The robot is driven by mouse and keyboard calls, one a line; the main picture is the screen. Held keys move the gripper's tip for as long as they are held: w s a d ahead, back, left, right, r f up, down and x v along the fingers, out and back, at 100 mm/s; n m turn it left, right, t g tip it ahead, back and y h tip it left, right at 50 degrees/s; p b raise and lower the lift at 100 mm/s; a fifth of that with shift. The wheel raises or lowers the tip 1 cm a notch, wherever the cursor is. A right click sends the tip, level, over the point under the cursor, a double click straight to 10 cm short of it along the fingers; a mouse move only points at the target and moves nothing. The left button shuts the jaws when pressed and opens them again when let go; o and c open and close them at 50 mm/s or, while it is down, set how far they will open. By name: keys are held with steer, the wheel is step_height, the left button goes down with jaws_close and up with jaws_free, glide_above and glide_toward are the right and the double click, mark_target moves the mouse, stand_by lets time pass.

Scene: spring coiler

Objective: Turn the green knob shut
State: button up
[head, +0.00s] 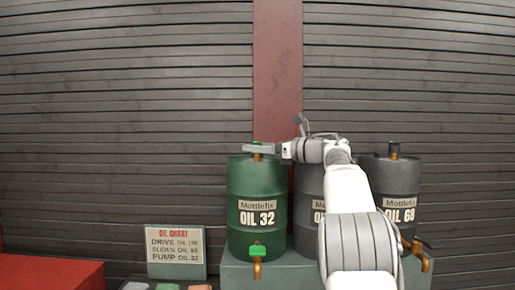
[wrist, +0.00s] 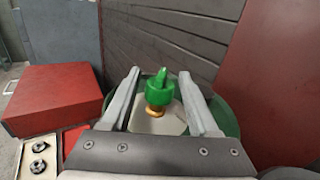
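The green drum (head: 257,185), labelled OIL 32, stands upright on a grey-green stand. On its top is a green knob (wrist: 159,95) with a raised grip, on a brass neck (wrist: 157,111). In the head view the green knob (head: 257,144) is largely hidden by my gripper (head: 262,149). In the wrist view my gripper (wrist: 160,72) is open, with one finger on each side of the knob and a gap on both sides. A green-handled brass tap (head: 257,252) is low on the drum's front.
A second drum (head: 307,185) is partly behind my arm, and a dark OIL 68 drum (head: 400,185) stands at right. An oil chart sign (head: 175,248) and a red box (head: 50,272) are at left. A slatted wall (head: 130,100) is close behind.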

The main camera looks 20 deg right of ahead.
steer(key=shift+o, duration=0.3)
steer(key=shift+s+d, duration=0.2)
steer(key=shift+s, duration=0.05)
steer(key=v, duration=1.7)
steer(key=shift+w, duration=0.1)
